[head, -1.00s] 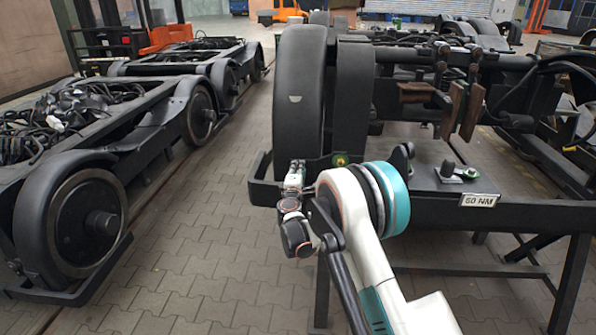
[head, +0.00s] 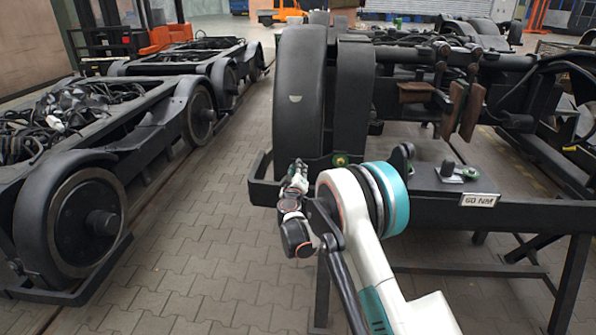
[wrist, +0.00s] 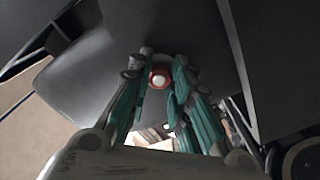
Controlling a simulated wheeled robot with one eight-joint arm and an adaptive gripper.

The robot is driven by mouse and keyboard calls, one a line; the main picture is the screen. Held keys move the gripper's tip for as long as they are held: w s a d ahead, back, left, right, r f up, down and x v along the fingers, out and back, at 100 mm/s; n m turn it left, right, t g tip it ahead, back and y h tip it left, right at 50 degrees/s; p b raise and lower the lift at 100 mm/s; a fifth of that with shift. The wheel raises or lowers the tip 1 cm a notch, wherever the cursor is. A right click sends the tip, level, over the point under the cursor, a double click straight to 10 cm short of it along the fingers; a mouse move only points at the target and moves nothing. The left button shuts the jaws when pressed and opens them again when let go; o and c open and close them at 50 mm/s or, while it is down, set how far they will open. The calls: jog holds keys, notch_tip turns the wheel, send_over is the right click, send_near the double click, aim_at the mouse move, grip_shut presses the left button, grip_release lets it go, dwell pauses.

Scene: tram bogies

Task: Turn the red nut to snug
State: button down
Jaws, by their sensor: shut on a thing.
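The red nut (wrist: 159,78) shows in the wrist view between the teal-padded fingers of my gripper, with a pale round end at its centre. My gripper (wrist: 160,82) is shut on it. In the head view my gripper (head: 297,170) is at the front left of the stand, by the base of the big dark wheel (head: 300,95). The red nut cannot be made out in the head view; my gripper seems to hide it.
A green bracket with a brass-coloured fastener (head: 340,160) sits just right of my gripper. A sign reading 60 NM (head: 479,200) is on the stand's front edge (head: 430,210), below a small lever-like part (head: 458,172). Paved floor (head: 200,260) is free at left.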

jog(key=shift+f+m, duration=0.1)
jog(key=shift+m, duration=0.6)
jog(key=c, duration=1.5)
grip_release()
jog(key=shift+o, duration=0.2)
jog(key=shift+s, duration=0.1)
jog(key=s, duration=1.1)
jog(key=shift+s+a, duration=0.2)
jog(key=shift+s, duration=0.2)
